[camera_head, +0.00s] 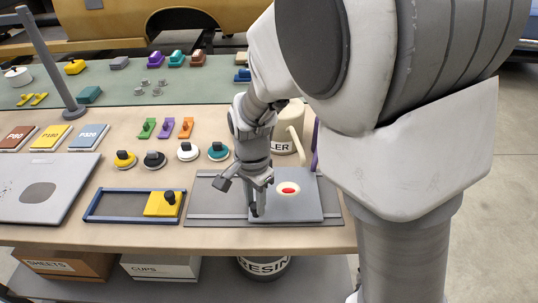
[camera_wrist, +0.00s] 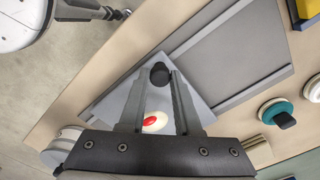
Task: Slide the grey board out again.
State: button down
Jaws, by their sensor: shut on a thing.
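The grey board (camera_head: 312,206) lies at the right end of a darker grey base with rails (camera_head: 212,204), near the table's front edge. A cream patch with a red centre (camera_head: 289,189) is on the board; it also shows in the wrist view (camera_wrist: 155,121). My gripper (camera_head: 257,208) reaches down to the board's left part. In the wrist view my gripper (camera_wrist: 158,80) has its fingers on either side of the board's black knob (camera_wrist: 159,72) and is shut on it. The wrist view shows the board (camera_wrist: 122,98) partly hidden by my fingers.
A blue frame with a yellow knobbed block (camera_head: 163,204) lies left of the base. Several round knobbed pads, such as a teal one (camera_head: 218,151), stand behind it. A cream can (camera_head: 290,130) stands behind the board, partly hidden by my arm. The table edge is close in front.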

jog(key=a+p, duration=0.2)
jog(key=a, duration=0.5)
jog(key=a+p, duration=0.2)
jog(key=a, duration=0.6)
jog(key=shift+w+a+r, duration=0.1)
jog(key=shift+w+a, duration=0.1)
jog(key=c, duration=0.6)
grip_release()
jog(key=shift+a, duration=0.1)
jog(key=shift+r, duration=0.15)
notch_tip(320, 180, up, 17)
jog(key=p, duration=0.2)
